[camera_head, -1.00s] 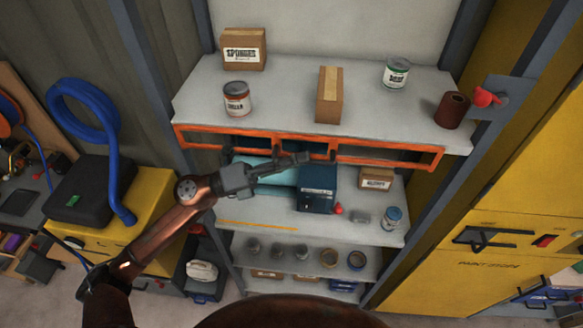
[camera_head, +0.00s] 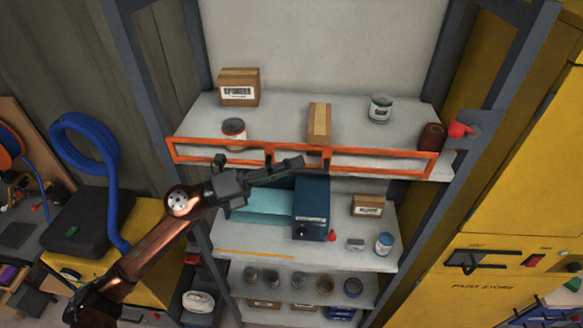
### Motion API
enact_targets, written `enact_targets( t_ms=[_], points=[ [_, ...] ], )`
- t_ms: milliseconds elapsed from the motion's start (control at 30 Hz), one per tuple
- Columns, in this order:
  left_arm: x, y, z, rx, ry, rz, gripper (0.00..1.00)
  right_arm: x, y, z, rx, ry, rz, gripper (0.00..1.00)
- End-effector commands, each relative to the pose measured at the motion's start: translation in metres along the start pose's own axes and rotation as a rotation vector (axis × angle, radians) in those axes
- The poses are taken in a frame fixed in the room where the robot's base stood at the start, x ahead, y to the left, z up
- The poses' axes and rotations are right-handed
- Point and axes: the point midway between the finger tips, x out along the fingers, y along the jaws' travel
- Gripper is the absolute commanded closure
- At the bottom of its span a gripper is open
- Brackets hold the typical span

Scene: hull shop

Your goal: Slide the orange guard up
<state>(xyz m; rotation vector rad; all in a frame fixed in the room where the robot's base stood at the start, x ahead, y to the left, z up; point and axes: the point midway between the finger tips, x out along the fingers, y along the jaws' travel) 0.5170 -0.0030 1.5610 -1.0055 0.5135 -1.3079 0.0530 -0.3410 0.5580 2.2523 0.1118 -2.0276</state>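My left gripper (camera_head: 298,163) reaches in from the left to the guard's middle, between the brackets. Its fingers are close together and appear shut on the guard's grip bar, which they mostly hide. My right gripper is not in view.
A red knob (camera_head: 460,130) sits on a plate on the right post, near a dark red cylinder (camera_head: 432,136). Boxes and another can (camera_head: 381,107) stand on the upper shelf. A blue box (camera_head: 311,207) is below. Yellow cabinets (camera_head: 500,220) stand right.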

Motion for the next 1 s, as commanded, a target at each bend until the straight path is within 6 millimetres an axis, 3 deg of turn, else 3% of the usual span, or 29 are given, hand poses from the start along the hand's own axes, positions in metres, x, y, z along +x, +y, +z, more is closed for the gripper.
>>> enact_targets(
  t_ms=[333, 467, 800, 1000],
  points=[
    [-0.003, 0.003, -0.002, -0.002, 0.002, 0.005, 0.73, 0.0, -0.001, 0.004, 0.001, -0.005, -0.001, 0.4],
    [-0.014, 0.004, -0.002, -0.002, 0.0, 0.008, 0.73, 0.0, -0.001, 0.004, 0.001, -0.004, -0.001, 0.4],
    [-0.082, 0.004, -0.001, -0.004, -0.001, 0.008, 0.73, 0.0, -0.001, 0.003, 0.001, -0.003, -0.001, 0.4],
    [-0.111, 0.003, -0.001, -0.003, 0.0, 0.006, 0.73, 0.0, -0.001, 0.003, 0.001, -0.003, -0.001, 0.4]
  ],
)
